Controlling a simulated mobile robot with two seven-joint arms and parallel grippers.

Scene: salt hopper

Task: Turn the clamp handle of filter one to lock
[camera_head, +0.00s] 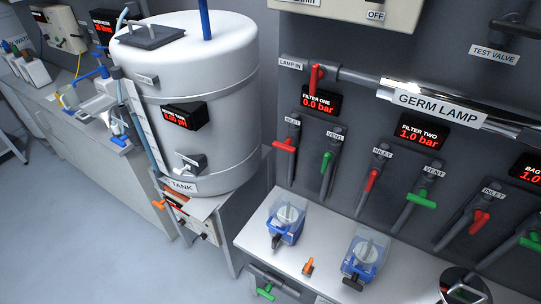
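The filter one display (320,102) reads 0.0 bar on the grey wall panel. Below it on the white bench stands a clear and blue filter housing (287,219) with a round white top. A small dark clamp handle (277,242) sits at its front lower edge; I cannot tell from here whether it is locked. A similar housing (366,250) stands to the right, below the filter two display (423,133) that reads 1.0 bar. Its dark handle (352,283) points to the front. Neither of my grippers is in view.
Red inlet (285,145) and green vent (325,162) handles are on pipes above the bench (263,240). An orange-handled valve (308,266) stands between the housings. A large white tank (215,100) is at left. The floor at lower left is clear.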

